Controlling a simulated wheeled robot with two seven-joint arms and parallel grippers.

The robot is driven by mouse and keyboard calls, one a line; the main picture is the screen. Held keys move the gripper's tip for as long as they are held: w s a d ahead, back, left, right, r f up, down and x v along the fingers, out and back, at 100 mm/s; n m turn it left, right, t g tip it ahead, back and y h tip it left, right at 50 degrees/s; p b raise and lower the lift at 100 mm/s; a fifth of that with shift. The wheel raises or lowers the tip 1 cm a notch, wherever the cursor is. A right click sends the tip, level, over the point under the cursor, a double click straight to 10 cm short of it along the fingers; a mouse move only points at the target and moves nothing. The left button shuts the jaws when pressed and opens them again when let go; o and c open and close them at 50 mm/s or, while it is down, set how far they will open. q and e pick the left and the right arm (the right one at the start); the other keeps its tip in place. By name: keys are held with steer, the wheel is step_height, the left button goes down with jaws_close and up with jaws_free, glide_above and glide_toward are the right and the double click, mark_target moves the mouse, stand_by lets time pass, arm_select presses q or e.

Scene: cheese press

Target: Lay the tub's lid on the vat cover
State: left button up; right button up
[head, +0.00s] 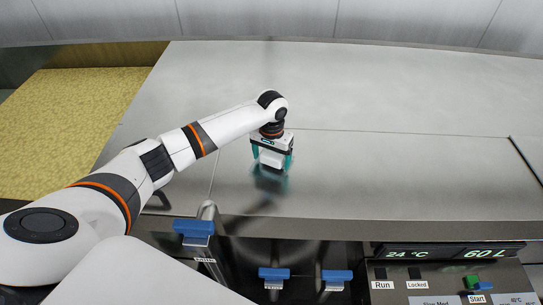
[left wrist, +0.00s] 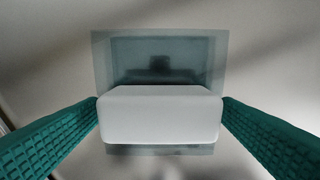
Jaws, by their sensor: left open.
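My left gripper (head: 271,160) points down over the steel vat cover (head: 360,175), near its front edge. It is open. A white block (left wrist: 160,118) sits between its teal fingers, its ends very close to both fingertips; I cannot tell whether they touch. In the left wrist view a translucent grey-teal square piece (left wrist: 102,60) lies behind and under the block. I take these to be the tub's lid, but cannot tell where lid and tub divide. In the head view a blurred teal shape shows below the fingers, possibly partly a reflection. My right gripper is not in view.
Blue-handled valves (head: 194,227) stand along the front below the cover's edge. A control panel (head: 445,280) with displays and buttons is at the lower right. A yellow speckled surface (head: 70,120) lies at the left. The cover is bare to the right and behind.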

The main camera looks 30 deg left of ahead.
mark_target(272, 156)
arm_select(q)
step_height(272, 156, up, 12)
steer(key=b, duration=0.1)
steer(key=shift+r+b, duration=0.15)
steer(key=shift+b, duration=0.25)
steer(key=shift+r, duration=0.1)
